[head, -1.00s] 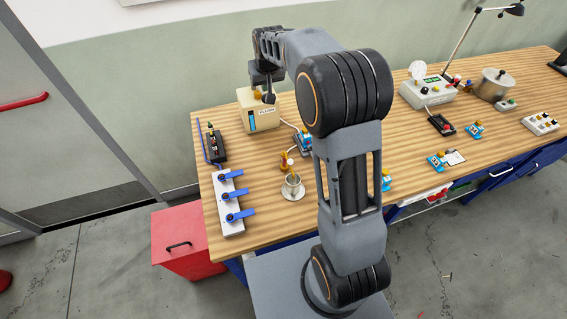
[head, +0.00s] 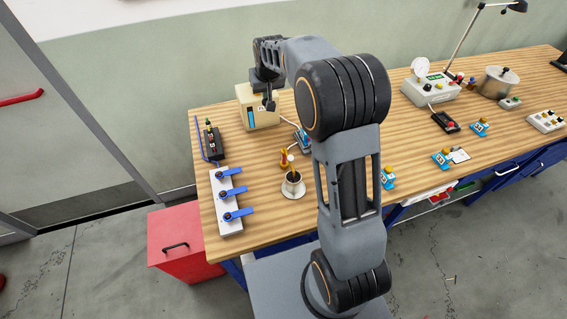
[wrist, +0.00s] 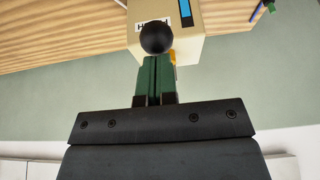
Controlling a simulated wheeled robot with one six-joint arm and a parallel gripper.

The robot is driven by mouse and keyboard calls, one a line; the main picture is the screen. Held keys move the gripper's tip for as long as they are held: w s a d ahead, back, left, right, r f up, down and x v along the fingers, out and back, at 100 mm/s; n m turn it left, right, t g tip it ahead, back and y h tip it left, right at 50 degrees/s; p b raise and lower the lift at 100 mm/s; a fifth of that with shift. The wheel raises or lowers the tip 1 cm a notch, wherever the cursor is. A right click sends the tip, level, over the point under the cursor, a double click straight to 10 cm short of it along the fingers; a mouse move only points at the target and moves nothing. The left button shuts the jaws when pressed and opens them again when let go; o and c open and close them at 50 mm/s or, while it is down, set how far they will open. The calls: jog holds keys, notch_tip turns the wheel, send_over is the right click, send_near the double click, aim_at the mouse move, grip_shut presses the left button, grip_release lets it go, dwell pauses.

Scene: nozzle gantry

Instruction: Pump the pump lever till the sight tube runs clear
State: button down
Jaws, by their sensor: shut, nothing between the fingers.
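The cream pump box (head: 268,119) stands at the back left of the bench, and its underside-down view fills the top of the wrist view (wrist: 200,22). Its sight tube (head: 251,121) shows blue, and it is also blue in the wrist view (wrist: 186,12). The black ball knob (wrist: 157,38) of the pump lever is in front of the box's label; it shows in the head view (head: 269,104). My gripper (wrist: 155,62) is shut and empty, its green fingertips right at the knob. Whether they touch it is unclear. The lever's rod is mostly hidden.
A white manifold with blue handles (head: 227,202) lies at the left edge. A gauge unit (head: 429,88) and pot (head: 497,84) are right. My arm hides the middle.

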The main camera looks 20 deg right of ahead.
jog(key=shift+f+b, duration=2.4)
jog(key=shift+f, duration=1.1)
jog(key=shift+r, duration=0.15)
notch_tip(320, 180, up, 12)
jog(key=p, duration=0.8)
jog(key=shift+f, duration=0.2)
jog(key=shift+f, duration=0.1)
notch_tip(320, 180, down, 12)
jog(key=b, duration=0.8)
jog(key=shift+r, duration=0.25)
